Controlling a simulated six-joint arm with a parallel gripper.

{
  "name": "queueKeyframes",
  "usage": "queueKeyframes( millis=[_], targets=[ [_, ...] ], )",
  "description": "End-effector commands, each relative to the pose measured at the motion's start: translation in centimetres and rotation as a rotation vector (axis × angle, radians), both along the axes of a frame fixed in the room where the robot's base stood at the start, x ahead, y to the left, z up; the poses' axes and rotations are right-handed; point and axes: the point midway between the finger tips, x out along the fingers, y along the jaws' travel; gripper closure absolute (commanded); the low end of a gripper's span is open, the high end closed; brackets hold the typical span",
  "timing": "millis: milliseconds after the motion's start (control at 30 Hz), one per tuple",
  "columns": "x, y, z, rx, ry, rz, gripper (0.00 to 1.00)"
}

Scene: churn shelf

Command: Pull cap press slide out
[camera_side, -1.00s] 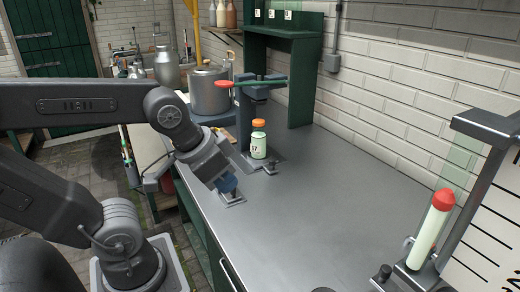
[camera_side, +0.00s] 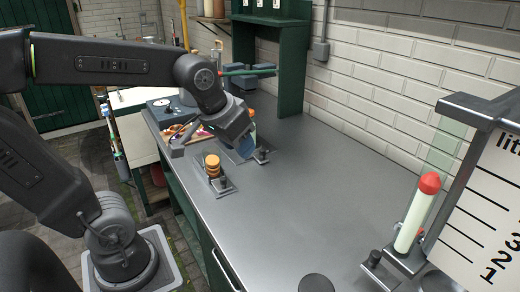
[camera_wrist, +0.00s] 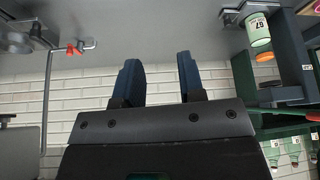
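The cap press, a dark stand with a green lever (camera_side: 249,71), is at the back of the bench and partly behind my arm. A pale bottle with an orange cap stands on its slide, mostly hidden by my gripper in the side view. In the wrist view, upside down, the bottle (camera_wrist: 258,30) and its orange cap (camera_wrist: 264,57) show at upper right. A small dark knob (camera_side: 262,150) stands at the near end of the press base. My gripper (camera_side: 245,148) is just left of this knob. In the wrist view its blue fingers (camera_wrist: 160,78) are apart with nothing between them.
A stack of orange caps (camera_side: 212,166) stands on a plate with its own knob (camera_side: 223,182), near the left bench edge. A red-topped tube (camera_side: 417,215) stands at right beside a measuring board (camera_side: 490,200). The bench middle is clear.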

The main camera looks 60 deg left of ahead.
Motion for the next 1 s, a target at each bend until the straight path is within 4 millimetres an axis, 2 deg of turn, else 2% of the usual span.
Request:
queueKeyframes(
  millis=[33, 100, 200, 400, 500, 600, 833, 1000],
  targets=[
    [2.2, 1.6, -0.1, -0.004, 0.016, 0.063, 0.59],
    [4.8, 3.7, -0.3, -0.006, 0.025, 0.141, 0.52],
    [8.5, 7.0, -1.2, -0.012, 0.038, 0.253, 0.52],
    [14.0, 14.1, -4.3, -0.022, 0.056, 0.450, 0.52],
    [15.5, 16.8, -5.9, -0.025, 0.061, 0.516, 0.52],
    [16.3, 18.4, -6.9, -0.028, 0.061, 0.556, 0.52],
    [17.0, 19.5, -8.4, -0.029, 0.065, 0.576, 0.52],
    [17.7, 20.2, -11.2, -0.028, 0.067, 0.574, 0.52]
  ],
)
